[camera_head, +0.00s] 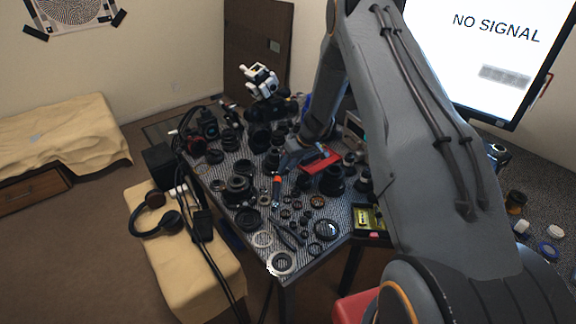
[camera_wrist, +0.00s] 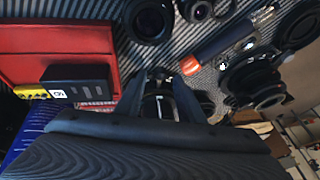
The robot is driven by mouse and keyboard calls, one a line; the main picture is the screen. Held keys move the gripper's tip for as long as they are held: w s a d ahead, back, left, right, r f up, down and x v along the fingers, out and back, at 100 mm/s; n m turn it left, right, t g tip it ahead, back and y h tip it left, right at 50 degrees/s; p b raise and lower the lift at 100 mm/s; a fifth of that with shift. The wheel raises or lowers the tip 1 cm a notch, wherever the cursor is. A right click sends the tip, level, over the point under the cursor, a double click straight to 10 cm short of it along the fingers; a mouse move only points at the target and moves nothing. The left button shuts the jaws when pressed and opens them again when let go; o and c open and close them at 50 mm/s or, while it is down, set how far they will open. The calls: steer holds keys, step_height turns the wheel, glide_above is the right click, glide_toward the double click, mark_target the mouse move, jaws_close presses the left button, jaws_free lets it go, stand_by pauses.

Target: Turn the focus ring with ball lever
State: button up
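My gripper (camera_wrist: 158,80) points down at the crowded table in the wrist view. Its two dark fingers stand apart, with a small dark, shiny part (camera_wrist: 160,103) showing in the gap between them. I cannot tell whether they touch it. In the head view my gripper (camera_head: 292,158) is low over the table, left of a red tray (camera_head: 322,163), and small and dark there. Many black lenses lie about, one (camera_wrist: 150,20) just beyond the fingers and a larger one (camera_wrist: 258,80) to the right. I cannot make out which bears the focus ring and ball lever.
A tool with a red-orange end (camera_wrist: 190,66) lies close right of the fingers. The red tray (camera_wrist: 60,45) and a black block (camera_wrist: 80,82) are at left. Lens parts crowd the table (camera_head: 318,268). A monitor (camera_head: 490,45) stands at right.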

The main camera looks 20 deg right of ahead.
steer(key=shift+f, duration=0.1)
jaws_close()
steer(key=shift+a, duration=0.1)
